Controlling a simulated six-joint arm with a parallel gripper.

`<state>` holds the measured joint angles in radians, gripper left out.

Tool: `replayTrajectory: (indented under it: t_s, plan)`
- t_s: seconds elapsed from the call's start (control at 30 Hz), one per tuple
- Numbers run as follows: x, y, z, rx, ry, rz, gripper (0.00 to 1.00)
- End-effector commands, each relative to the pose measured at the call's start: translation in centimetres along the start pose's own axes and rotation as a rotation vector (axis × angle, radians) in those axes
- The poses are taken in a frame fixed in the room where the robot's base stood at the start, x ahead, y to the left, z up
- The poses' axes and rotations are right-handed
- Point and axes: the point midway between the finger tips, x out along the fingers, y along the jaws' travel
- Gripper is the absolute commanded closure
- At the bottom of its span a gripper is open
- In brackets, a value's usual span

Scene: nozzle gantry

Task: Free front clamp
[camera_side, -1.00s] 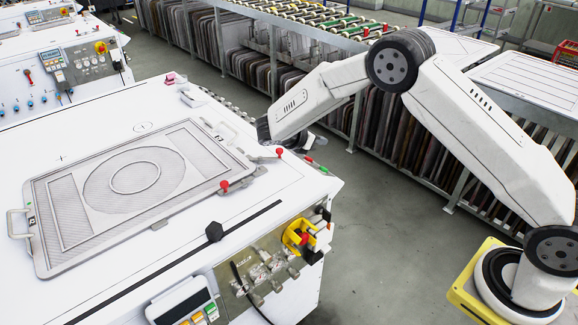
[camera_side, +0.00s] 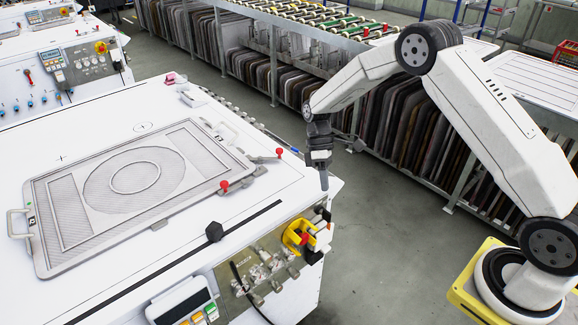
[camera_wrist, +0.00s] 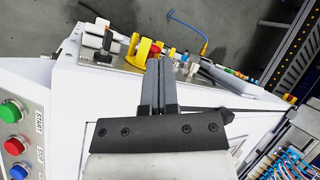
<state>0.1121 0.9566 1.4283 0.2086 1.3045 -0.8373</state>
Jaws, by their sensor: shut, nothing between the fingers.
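A flat framed plate with a round ring pattern (camera_side: 75,205) lies on the white machine top. Two clamps with red knobs sit along its right side. The nearer clamp (camera_side: 240,179) has its knob towards the plate's near right corner. The farther clamp (camera_side: 262,157) has its knob towards the machine's right edge. My gripper (camera_side: 324,187) points down by the right edge of the machine, right of both clamps and apart from them. In the wrist view my gripper (camera_wrist: 160,62) has its dark fingers together and empty. Neither clamp can be made out in the wrist view.
A yellow part with a red knob (camera_side: 298,236) and metal fittings sit on the machine's near side. Green and red buttons (camera_wrist: 12,111) show left in the wrist view. A rack of panels (camera_side: 400,130) stands behind my arm.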

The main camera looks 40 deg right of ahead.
Motion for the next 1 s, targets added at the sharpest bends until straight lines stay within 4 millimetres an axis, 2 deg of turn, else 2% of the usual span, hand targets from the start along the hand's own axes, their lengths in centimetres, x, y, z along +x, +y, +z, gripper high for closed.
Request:
replayTrajectory:
  t_s: [0.27,0.47,0.73,1.0]
  plan:
    - [-1.9,-0.9,-2.4,0.147,0.303,-0.231,1.00]
    - [-4.6,-0.7,-4.0,0.251,0.527,-0.384,1.00]
    - [-9.7,0.9,-5.3,0.392,0.840,-0.580,1.00]
    - [-15.7,4.2,-4.9,0.530,1.165,-0.759,1.00]
